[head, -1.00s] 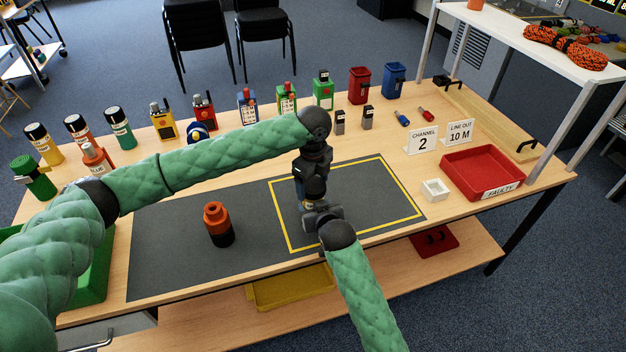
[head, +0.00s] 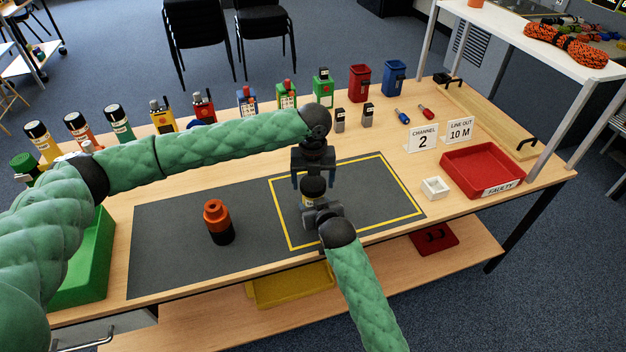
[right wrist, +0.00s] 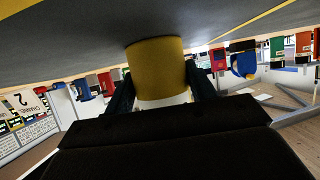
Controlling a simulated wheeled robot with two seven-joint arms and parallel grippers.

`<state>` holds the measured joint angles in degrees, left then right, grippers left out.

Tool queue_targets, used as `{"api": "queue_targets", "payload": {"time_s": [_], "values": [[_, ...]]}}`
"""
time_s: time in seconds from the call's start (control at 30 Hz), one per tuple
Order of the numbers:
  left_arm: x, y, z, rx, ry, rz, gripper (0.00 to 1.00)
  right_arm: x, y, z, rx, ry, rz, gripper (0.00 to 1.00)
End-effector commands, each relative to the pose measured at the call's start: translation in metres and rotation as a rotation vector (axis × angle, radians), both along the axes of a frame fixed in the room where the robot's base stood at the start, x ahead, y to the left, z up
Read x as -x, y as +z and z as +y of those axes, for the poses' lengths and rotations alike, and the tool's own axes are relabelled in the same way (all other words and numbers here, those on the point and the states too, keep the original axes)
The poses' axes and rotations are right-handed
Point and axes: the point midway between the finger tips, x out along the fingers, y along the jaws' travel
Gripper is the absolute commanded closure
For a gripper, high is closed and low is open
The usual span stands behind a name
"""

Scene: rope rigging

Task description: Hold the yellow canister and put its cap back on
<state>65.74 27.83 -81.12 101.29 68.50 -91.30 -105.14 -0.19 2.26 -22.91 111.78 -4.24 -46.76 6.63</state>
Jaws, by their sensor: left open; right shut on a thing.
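The yellow canister (right wrist: 155,62) shows in the right wrist view between the fingers of my right gripper (right wrist: 160,88), which is shut on it. In the head view my right gripper (head: 322,214) hides most of the canister, at the yellow-outlined area of the mat. The black cap (head: 313,187) shows at the canister's top; whether it is fully seated cannot be told. My left gripper (head: 313,176) is open just above, its fingers spread on either side of the cap.
An orange and black canister (head: 218,222) stands on the dark mat (head: 165,240) to the left. A small white box (head: 435,188) and a red tray (head: 482,172) are to the right. Several canisters and radios line the back. The mat's left part is mostly clear.

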Motion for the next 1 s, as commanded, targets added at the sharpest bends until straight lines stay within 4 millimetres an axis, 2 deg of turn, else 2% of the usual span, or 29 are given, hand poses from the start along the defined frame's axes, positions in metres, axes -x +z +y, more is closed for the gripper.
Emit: {"api": "queue_targets", "payload": {"time_s": [0.13,0.37,0.57,1.0], "values": [[0.0001,-0.0002,0.0002,-0.001,-0.067,0.0,0.22,-0.0001,0.0005,0.0,0.0,0.0,-0.001,0.72],[0.0003,-0.0002,0.0002,-0.001,0.055,0.001,0.22,-0.0001,0.0005,0.0,0.0,0.0,-0.001,0.72],[0.0006,-0.0007,0.0,0.0,0.185,0.002,0.22,-0.0001,0.0005,0.0,0.0,0.0,-0.001,0.72],[0.0003,-0.0003,0.0001,0.0,0.584,0.001,0.22,-0.0001,0.0005,0.0,0.0,0.0,-0.001,0.72]]}}
